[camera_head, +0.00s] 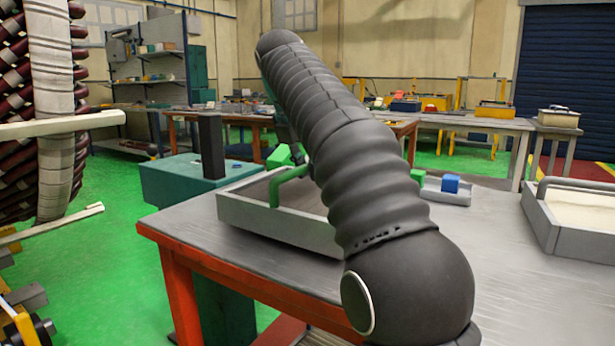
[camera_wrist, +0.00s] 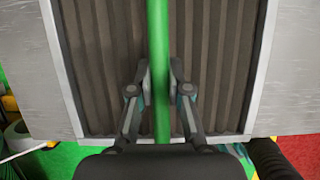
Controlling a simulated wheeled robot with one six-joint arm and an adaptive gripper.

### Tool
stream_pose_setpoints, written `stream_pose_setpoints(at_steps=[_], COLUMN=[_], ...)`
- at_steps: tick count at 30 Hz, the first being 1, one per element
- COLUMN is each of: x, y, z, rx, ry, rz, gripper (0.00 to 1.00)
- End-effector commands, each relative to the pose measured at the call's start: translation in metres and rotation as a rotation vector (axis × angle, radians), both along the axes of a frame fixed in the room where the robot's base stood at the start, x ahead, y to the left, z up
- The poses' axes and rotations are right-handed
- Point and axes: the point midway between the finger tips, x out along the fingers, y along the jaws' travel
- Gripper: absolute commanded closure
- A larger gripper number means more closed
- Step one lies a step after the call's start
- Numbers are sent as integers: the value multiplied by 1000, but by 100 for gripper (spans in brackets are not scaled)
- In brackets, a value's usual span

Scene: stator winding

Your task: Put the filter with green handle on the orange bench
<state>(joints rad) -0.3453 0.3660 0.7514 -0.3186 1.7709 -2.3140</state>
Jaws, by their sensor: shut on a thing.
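The filter (camera_head: 275,228) has a pale grey frame and a green handle (camera_head: 290,180). It is at the near left part of the orange bench (camera_head: 180,290), which has a grey top and orange legs. In the wrist view the filter's dark pleats (camera_wrist: 95,60) fill the middle, with the green handle (camera_wrist: 158,40) running across them. My gripper (camera_wrist: 160,75) has one finger on each side of the handle and is shut on it. In the head view my arm hides most of the gripper and the filter's right part. I cannot tell whether the frame touches the bench top.
Another filter (camera_head: 545,225) with a grey handle and pale inside lies at the bench's right. A blue block (camera_head: 451,184) sits in a small grey tray behind my arm. A teal box (camera_head: 165,185) stands left of the bench. The bench top between the filters is largely clear.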

Motion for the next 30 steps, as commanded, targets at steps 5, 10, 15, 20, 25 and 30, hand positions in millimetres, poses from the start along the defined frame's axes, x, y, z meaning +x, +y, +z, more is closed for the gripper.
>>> stream_pose_setpoints(at_steps=[5,10,15,20,25,30], x=[-1,0,0,0,0,0], y=[0,0,0,0,0,0], z=[-13,-19,-19,-21,-22,-22], rx=[0,1,1,0,0,0], ry=[-1,-3,-3,-3,0,0], rz=[0,0,0,1,0,0], gripper=[100,100,100,100,58,58])
